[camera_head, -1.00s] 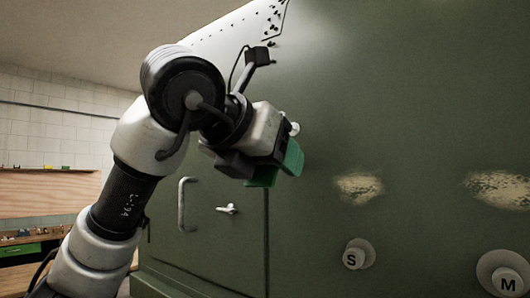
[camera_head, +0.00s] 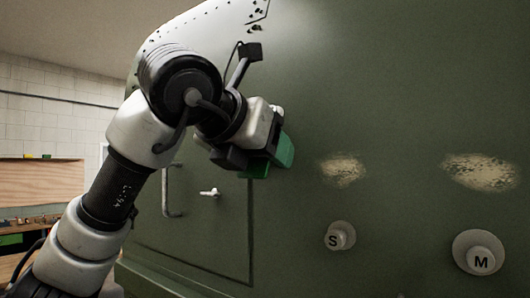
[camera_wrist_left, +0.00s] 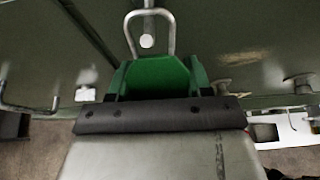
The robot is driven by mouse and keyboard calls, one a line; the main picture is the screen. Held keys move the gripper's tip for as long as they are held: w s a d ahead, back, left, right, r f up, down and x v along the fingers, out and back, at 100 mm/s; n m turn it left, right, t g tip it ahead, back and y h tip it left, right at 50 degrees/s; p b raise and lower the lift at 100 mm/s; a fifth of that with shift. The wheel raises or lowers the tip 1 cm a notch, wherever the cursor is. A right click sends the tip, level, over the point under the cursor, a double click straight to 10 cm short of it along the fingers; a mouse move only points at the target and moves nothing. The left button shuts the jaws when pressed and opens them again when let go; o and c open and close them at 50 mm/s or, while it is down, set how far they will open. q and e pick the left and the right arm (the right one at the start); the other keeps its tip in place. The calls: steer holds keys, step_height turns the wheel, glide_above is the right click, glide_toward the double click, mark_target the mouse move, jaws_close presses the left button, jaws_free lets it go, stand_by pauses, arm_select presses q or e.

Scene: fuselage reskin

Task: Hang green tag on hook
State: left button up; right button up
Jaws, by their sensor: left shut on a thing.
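The green tag (camera_wrist_left: 150,75) is in my left gripper (camera_head: 262,155), and its green body also shows in the head view (camera_head: 284,150). In the left wrist view a metal loop (camera_wrist_left: 134,20) stands out beyond the tag. A pale round knob end (camera_wrist_left: 147,41), which looks like the hook, shows within the loop's outline. I cannot tell whether the loop is around it or only in line with it. In the head view the gripper is close to the green panel and hides most of that spot. My right gripper is not in view.
The large green panel (camera_head: 400,110) fills the right side. It carries round knobs marked S (camera_head: 340,236) and M (camera_head: 480,253), and worn patches. A door with a handle (camera_head: 172,190) and a small latch (camera_head: 209,192) lies below left of the gripper.

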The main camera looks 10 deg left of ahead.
arm_select(q)
steer(key=o, duration=1)
steer(key=b+v, duration=0.4)
steer(key=v, duration=0.6)
steer(key=shift+s+a+r, duration=0.1)
steer(key=shift+s+r, duration=0.05)
steer(key=shift+s, duration=0.25)
